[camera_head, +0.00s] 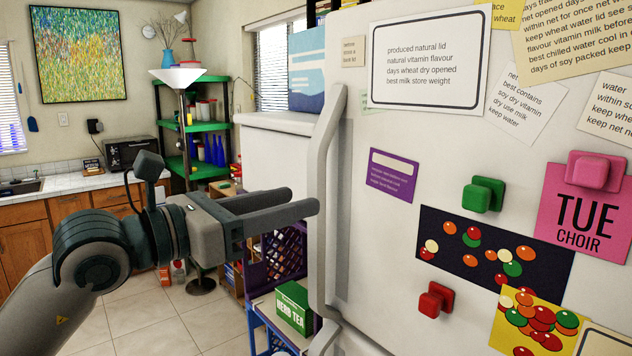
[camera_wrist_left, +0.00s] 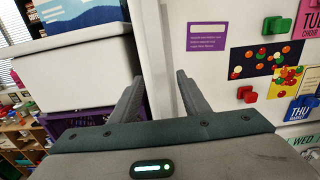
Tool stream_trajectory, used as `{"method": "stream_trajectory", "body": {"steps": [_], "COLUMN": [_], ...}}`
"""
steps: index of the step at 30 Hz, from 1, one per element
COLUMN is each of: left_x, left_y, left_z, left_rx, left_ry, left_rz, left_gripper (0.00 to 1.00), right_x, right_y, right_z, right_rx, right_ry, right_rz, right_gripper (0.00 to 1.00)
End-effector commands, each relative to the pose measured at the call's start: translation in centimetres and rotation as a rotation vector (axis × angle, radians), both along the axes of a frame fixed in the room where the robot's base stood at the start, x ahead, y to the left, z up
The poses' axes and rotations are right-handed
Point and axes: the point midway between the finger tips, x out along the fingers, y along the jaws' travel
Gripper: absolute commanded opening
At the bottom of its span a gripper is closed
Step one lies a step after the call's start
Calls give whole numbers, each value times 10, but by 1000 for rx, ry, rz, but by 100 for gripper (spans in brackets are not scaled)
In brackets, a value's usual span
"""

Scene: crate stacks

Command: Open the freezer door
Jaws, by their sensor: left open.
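A large white fridge-freezer door (camera_head: 357,250) covered with papers and magnets fills the right of the head view and looks shut. Its long pale vertical handle (camera_head: 325,130) runs along the door's left edge. The top of a second handle (camera_head: 324,338) shows below it. My left gripper (camera_head: 304,200) is open, with its fingers level with the long handle's middle and fingertips close to it. In the left wrist view, the gripper (camera_wrist_left: 158,76) has a pale vertical strip, probably the handle (camera_wrist_left: 155,40), between its fingers. I cannot tell whether they touch it. My right gripper is not in view.
Left of the handle, a purple crate (camera_head: 275,255) and a green herb tea box (camera_head: 293,308) stand on a blue stand. Green shelves (camera_head: 205,125) and a floor lamp stand behind. Tiled floor (camera_head: 165,325) is open at the lower left.

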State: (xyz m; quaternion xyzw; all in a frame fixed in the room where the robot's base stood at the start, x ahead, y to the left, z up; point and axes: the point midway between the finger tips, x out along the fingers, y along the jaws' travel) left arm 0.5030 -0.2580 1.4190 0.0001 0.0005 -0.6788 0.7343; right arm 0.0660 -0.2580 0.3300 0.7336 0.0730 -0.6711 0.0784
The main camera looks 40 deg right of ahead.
Motion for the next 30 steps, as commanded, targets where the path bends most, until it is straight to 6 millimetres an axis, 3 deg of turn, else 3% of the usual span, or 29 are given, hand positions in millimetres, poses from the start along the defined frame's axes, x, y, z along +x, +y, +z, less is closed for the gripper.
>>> {"method": "stream_trajectory", "body": {"steps": [9, 24, 29, 30], "left_x": [3, 5, 4, 4], "left_y": [-46, -57, -57, -57], "left_z": [2, 0, 0, 0], "left_rx": [0, -1, -1, -1], "left_ry": [1, 0, 0, 0], "left_rz": [-1, 0, 0, 0], "left_gripper": [42, 42, 4, 0], "right_x": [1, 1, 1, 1], "right_y": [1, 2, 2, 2], "right_z": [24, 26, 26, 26], "right_rx": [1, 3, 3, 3], "right_ry": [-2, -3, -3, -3], "right_rz": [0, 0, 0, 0], "right_gripper": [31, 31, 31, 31]}}
